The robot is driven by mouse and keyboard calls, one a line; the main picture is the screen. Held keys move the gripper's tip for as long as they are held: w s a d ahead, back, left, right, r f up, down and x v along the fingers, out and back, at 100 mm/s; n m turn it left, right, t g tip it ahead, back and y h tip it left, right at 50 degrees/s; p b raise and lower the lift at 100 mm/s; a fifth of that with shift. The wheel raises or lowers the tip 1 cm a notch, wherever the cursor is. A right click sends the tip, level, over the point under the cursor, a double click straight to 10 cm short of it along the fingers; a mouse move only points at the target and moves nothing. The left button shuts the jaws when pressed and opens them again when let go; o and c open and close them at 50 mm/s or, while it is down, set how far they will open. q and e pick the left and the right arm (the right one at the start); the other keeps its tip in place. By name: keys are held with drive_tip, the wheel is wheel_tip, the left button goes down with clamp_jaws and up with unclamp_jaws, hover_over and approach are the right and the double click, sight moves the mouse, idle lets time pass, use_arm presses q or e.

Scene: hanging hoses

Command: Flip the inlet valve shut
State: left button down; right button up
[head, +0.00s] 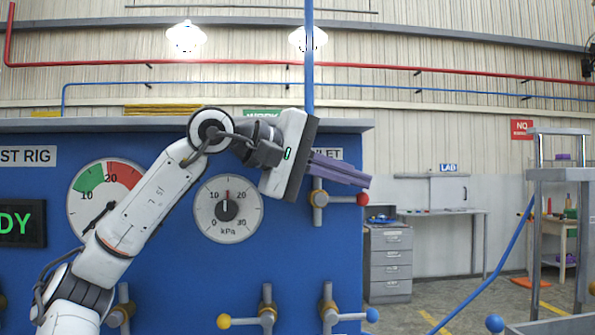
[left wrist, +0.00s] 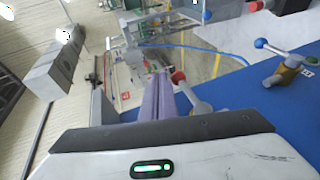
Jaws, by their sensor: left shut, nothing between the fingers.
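My left gripper (head: 366,181) reaches across the blue panel from the left, its purple fingers shut and empty, pointing right and slightly down. A valve (head: 319,199) sits just below the fingers, under a label (head: 328,155) partly hidden by my gripper; only "LET" reads. Its grey handle lies level and ends at the right in a red knob (head: 362,199), just below the fingertips. In the left wrist view, the shut fingers (left wrist: 158,80) lie beside the red knob (left wrist: 178,76); I cannot tell if they touch. My right gripper is out of view.
Lower on the blue panel are valves with a yellow knob (head: 223,321) and a blue knob (head: 372,314). A kPa gauge (head: 228,209) is left of the red-knob valve. A blue hose (head: 490,265) hangs at right by a grey stand (head: 535,230). Open floor lies beyond the panel.

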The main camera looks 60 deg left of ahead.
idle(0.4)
use_arm(q)
drive_tip(key=b+v, duration=0.2)
drive_tip(key=v, duration=0.8)
drive_tip(key=shift+s+b, duration=0.15)
drive_tip(key=shift+b, duration=0.15)
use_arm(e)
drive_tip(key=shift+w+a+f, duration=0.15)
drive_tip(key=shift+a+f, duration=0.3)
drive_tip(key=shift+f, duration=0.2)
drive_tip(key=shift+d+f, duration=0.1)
